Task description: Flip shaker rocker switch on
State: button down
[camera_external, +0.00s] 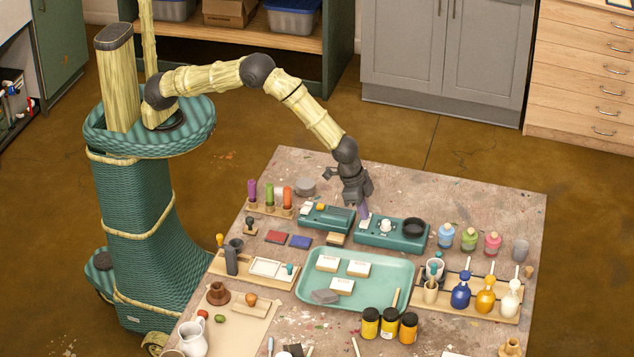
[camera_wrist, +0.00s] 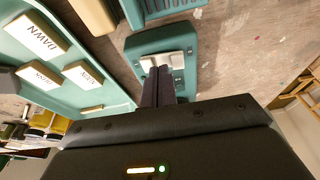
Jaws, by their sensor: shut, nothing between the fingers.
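The shaker looks to be the teal box (camera_external: 392,243) with a white knob and a black round cup, right of centre at the back of the table. My gripper (camera_external: 363,212) points down at its left end. In the wrist view the teal box (camera_wrist: 183,86) lies under the dark fingers (camera_wrist: 158,72), which are together and empty. A pale plate (camera_wrist: 176,59) shows around the fingertips. The rocker switch is not clear; the fingertips hide part of that spot, and I cannot tell its position or whether I touch it.
Another teal device (camera_external: 318,224) stands just left. A teal tray (camera_external: 384,308) with labelled white blocks lies in front. Coloured bottles (camera_external: 446,236) stand to the right. A small wooden block (camera_external: 337,239) sits between the devices and the tray.

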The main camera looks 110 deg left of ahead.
aim_at(362, 223)
jog(key=r, duration=0.1)
jog(key=r+p, duration=0.2)
jog(key=r, duration=0.1)
jog(key=shift+d, duration=0.3)
jog(key=d+b+v, duration=0.1)
jog(key=d+v, duration=0.1)
jog(key=v, duration=0.7)
jog(key=shift+s+r+b, duration=0.15)
jog(key=shift+r+b, duration=0.15)
jog(key=s+a+r, duration=0.2)
jog(key=s+a, duration=0.2)
jog(key=s, duration=0.7)
jog(key=s+a+r+p, duration=0.1)
jog(key=s+a, duration=0.3)
jog(key=s, duration=0.7)
jog(key=s+a+r+p, duration=0.1)
jog(key=s+a+r, duration=0.3)
jog(key=s, duration=0.8)
jog(key=shift+g, duration=0.3)
jog(key=shift+a, duration=0.15)
